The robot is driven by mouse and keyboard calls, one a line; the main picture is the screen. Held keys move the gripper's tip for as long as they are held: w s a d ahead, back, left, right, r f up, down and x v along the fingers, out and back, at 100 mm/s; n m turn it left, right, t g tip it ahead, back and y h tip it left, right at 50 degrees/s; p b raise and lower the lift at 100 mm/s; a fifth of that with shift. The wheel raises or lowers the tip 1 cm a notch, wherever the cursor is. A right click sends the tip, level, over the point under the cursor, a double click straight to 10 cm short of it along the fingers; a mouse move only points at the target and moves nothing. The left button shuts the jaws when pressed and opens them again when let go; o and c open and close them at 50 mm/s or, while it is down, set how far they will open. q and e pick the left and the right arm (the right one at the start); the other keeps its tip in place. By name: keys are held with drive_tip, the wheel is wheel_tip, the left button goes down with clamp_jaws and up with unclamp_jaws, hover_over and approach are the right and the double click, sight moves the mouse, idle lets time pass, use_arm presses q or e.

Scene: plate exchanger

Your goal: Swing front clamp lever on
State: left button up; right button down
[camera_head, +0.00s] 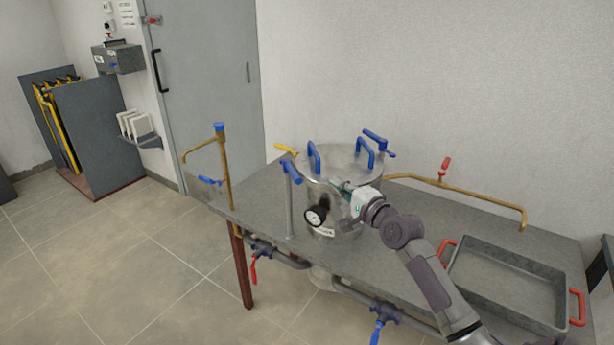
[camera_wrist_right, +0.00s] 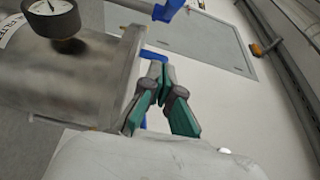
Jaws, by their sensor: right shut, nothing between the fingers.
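A steel cylindrical vessel (camera_head: 335,200) stands on the grey table, with a round gauge (camera_head: 314,216) on its front side. Blue clamp levers show at its rim, one at the left (camera_head: 291,171) and one at the back right (camera_head: 375,138). I cannot tell which is the front one. Two blue lid handles (camera_head: 314,157) (camera_head: 365,153) stand up. My right gripper (camera_head: 338,185) is shut and empty in front of the vessel's upper wall. In the right wrist view its fingertips (camera_wrist_right: 161,66) meet close to a blue piece (camera_wrist_right: 153,56) beside the vessel (camera_wrist_right: 75,80); contact is unclear. My left gripper is out of view.
A grey tray (camera_head: 510,280) with red handles lies on the table's right. A brass pipe with a red valve (camera_head: 443,170) runs behind. Another brass pipe (camera_head: 225,165) stands at the left. Pipes with red and blue valve handles (camera_head: 377,332) hang along the front edge.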

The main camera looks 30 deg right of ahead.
sight(321, 182)
drive_tip(key=w, duration=0.7)
drive_tip(key=shift+w, duration=0.3)
drive_tip(key=a, duration=0.1)
drive_tip(key=a+p, duration=0.2)
drive_tip(key=a, duration=0.1)
drive_tip(key=shift+w+f, duration=0.1)
drive_tip(key=shift+w, duration=0.25)
drive_tip(key=shift+d, duration=0.1)
